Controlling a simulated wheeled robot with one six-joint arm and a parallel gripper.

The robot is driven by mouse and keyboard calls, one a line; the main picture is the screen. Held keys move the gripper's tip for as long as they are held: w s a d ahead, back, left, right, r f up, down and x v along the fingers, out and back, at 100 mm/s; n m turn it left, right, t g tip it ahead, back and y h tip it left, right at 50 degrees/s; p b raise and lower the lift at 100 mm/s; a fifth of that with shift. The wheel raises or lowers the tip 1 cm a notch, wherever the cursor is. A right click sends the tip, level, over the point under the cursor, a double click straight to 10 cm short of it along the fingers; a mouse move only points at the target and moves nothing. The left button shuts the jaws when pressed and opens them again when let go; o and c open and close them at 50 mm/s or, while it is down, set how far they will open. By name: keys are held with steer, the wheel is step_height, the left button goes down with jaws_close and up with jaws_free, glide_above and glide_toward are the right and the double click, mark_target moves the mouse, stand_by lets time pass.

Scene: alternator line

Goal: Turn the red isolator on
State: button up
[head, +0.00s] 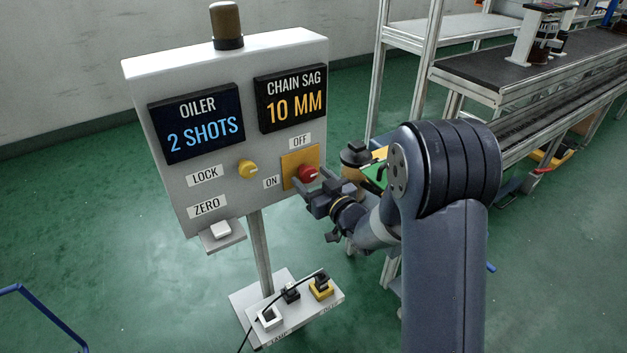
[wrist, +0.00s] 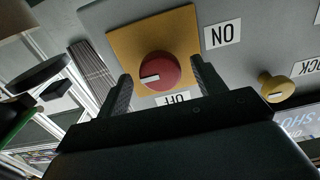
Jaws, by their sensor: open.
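The red isolator (head: 308,174) is a round red knob on a yellow-orange plate (head: 289,166) at the right of the grey panel. It also shows in the wrist view (wrist: 160,71). Its white mark lies on the knob's left side in the wrist view, away from the "ON" label (wrist: 222,35). The "OFF" label (head: 300,141) is above the knob in the head view. My gripper (head: 311,186) is open and empty in front of the knob. In the wrist view its fingers stand either side of the knob with gaps; I cannot tell their depth.
A yellow knob (head: 248,169) marked "LOCK" sits left of the isolator. A white "ZERO" button (head: 220,229) sits on a ledge below. A dark-topped bench (head: 470,76) stands right. A white base plate (head: 255,300) with plugs lies below the panel.

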steer(key=shift+c, duration=0.2)
steer(key=c, duration=0.9)
steer(key=shift+c, duration=0.2)
steer(key=shift+m, duration=0.4)
steer(key=m, duration=0.8)
steer(key=shift+p, duration=0.35)
steer(key=m+p, duration=0.1)
steer(key=m, duration=0.4)
steer(key=shift+m+p, duration=0.55)
steer(key=shift+m, duration=1.45)
